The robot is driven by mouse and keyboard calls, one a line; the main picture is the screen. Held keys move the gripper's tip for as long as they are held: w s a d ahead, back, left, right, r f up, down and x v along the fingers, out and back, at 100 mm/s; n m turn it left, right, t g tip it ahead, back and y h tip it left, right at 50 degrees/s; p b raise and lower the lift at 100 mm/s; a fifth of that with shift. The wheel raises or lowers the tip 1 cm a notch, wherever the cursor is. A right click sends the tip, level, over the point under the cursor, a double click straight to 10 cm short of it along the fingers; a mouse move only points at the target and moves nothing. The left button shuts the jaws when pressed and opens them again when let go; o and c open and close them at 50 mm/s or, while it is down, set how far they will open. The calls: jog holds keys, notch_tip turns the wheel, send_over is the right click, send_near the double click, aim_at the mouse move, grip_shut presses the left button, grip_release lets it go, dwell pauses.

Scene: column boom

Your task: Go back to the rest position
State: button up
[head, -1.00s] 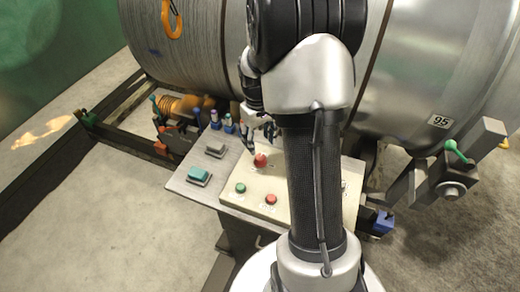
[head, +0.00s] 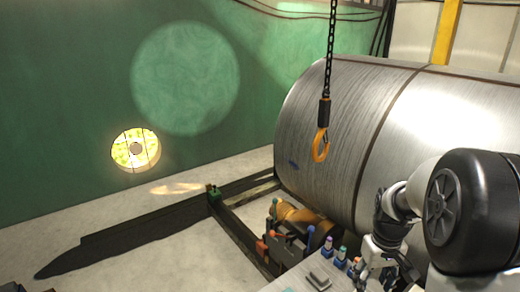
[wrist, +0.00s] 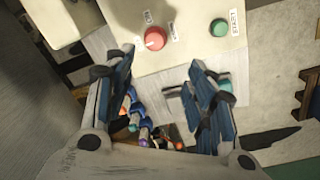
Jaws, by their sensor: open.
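My gripper (head: 375,274) is at the bottom right of the head view, by the control panel (head: 284,284), partly cut by the lower edge. In the wrist view my gripper (wrist: 160,72) has its two blue-lined fingers spread wide, with nothing held between them. Beyond the fingertips are a red button (wrist: 155,38) and a green button (wrist: 219,27) on a cream panel face (wrist: 187,22). The gripper is apart from both buttons. Most of the panel is out of the head view.
A large metal drum (head: 345,130) fills the right side. An orange hook (head: 320,147) hangs on a chain before it. Small coloured-top items (head: 327,248) stand near the gripper. Left floor is mostly clear.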

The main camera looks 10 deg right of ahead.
jog(key=s+a+r+t, duration=0.3)
jog(key=s+a+r, duration=0.8)
jog(key=a+r, duration=0.35)
jog(key=s+a+t, duration=0.1)
jog(key=s+a, duration=0.3)
jog(key=s, duration=0.4)
jog(key=shift+a+n, duration=0.3)
jog(key=shift+a, duration=0.1)
jog(key=shift+c, duration=0.2)
